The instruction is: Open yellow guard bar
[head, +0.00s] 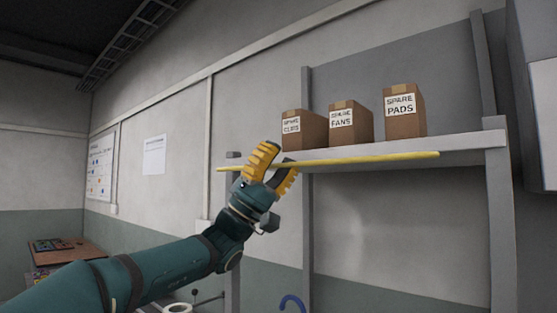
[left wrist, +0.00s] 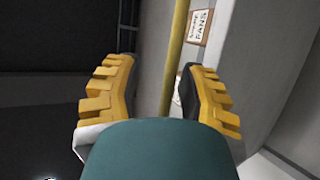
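The yellow guard bar (head: 360,161) runs level along the front of the shelf, below the boxes, in the head view. My left gripper (head: 274,166) is at the left part of the bar, its yellow padded fingers spread apart. In the left wrist view the bar (left wrist: 177,50) runs up and down between the two open fingers (left wrist: 158,85), nearer the right finger. I cannot tell whether a finger touches it. My right gripper is not in view.
Three cardboard boxes, spare clips (head: 312,136), spare fans (head: 357,128) and spare pads (head: 407,118), stand on the grey shelf (head: 465,142) behind the bar. A shelf post (head: 500,220) stands at the right. A wooden-topped table (head: 75,255) is at the lower left.

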